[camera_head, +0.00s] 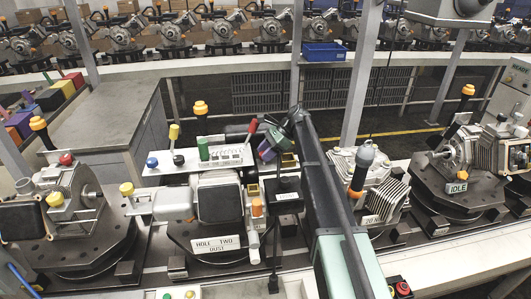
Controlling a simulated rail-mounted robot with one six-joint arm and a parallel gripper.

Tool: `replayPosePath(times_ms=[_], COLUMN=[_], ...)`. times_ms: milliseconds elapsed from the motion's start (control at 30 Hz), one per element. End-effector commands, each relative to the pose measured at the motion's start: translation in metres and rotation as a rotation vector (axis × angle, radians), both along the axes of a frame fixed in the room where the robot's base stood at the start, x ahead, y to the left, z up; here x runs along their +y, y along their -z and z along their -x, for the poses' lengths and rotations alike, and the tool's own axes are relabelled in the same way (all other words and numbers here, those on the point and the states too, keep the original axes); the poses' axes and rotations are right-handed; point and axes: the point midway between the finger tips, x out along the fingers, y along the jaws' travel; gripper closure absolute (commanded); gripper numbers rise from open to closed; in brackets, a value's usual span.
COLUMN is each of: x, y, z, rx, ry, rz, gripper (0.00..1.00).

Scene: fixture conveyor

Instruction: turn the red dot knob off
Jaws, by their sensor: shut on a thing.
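A white control panel (222,160) stands on the machine in the middle. My arm reaches up from the bottom centre and bends left at the top. My gripper (266,150) is at the panel's right end, close beside the red-tipped lever, and is shut on a small part there. The gripper mostly hides that part; I cannot make out a red dot on it or its setting.
Engine units on dark round fixtures stand left (72,235) and right (440,190). A sign reading "HOLE TWO OUST" (216,244) is below the panel. A blue bin (324,52) is behind.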

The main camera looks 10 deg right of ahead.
Motion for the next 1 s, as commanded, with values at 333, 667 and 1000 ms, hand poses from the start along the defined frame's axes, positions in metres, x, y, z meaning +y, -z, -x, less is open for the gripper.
replayPosePath(times_ms=[333,667,1000], x=[0.0001,0.0001,0.0001], y=[0.0,0.0,0.0], z=[-0.0011,-0.0006,-0.0006], rx=[0.0,-0.001,0.0], ry=[-0.1,-0.107,-0.106], rz=[0.001,0.001,0.001], gripper=[0.85,0.85,0.35])
